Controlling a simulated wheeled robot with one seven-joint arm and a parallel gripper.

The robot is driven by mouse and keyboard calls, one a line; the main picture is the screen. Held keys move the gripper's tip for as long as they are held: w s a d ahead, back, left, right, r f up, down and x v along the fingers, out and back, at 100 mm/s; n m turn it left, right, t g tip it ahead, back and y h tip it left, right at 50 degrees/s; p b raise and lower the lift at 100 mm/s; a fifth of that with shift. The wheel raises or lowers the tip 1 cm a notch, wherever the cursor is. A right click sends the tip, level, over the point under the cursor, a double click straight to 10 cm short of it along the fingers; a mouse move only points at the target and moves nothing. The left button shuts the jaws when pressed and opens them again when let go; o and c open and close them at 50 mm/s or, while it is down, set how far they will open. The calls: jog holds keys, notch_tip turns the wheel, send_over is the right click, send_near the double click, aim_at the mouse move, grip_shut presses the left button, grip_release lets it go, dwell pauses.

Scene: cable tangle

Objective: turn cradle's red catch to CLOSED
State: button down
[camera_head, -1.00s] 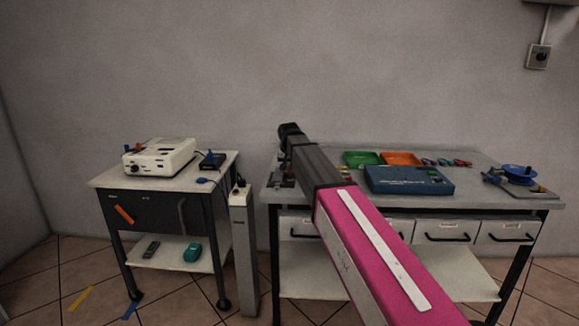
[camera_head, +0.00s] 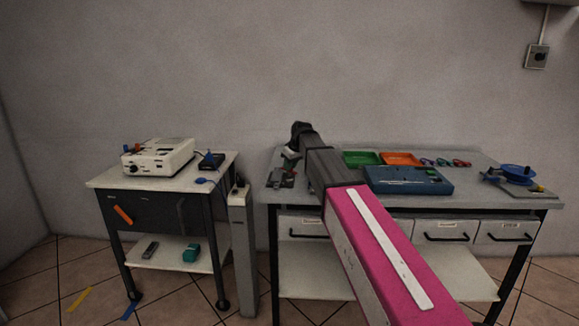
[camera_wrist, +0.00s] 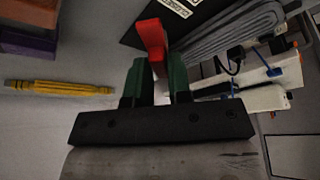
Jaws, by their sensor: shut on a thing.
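The red catch (camera_wrist: 152,40) is an upright red tab in the wrist view. My gripper (camera_wrist: 157,68) has its two green fingers on either side of the catch's lower part and is shut on it. Beside the catch is a dark plate of the cradle (camera_wrist: 185,22) with a white label, cut off by the frame and too small to read surely. In the head view the cradle (camera_head: 281,179) appears as a small dark fixture at the bench's left end. My arm hides my fingers there, and the catch's exact angle cannot be told.
A yellow tool (camera_wrist: 60,88) lies left of my gripper. A thick grey cable bundle (camera_wrist: 235,32) is on the right. Green (camera_head: 361,158) and orange trays (camera_head: 400,159) and a blue case (camera_head: 408,180) stand on the bench. A white device (camera_head: 158,157) is on the left cart.

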jog(key=n, duration=0.2)
jog(key=n+g+y, duration=0.1)
jog(key=n, duration=0.1)
jog(key=shift+w+d+n, duration=0.1)
jog(key=shift+w+n, duration=0.1)
jog(key=shift+n, duration=0.1)
jog(key=shift+n+g, duration=0.9)
jog(key=shift+n, duration=0.9)
jog(key=c, duration=1.1)
grip_release()
jog(key=v, duration=1)
jog(key=shift+w+d+r, duration=0.1)
jog(key=shift+d+r, duration=0.2)
jog(key=shift+r, duration=0.05)
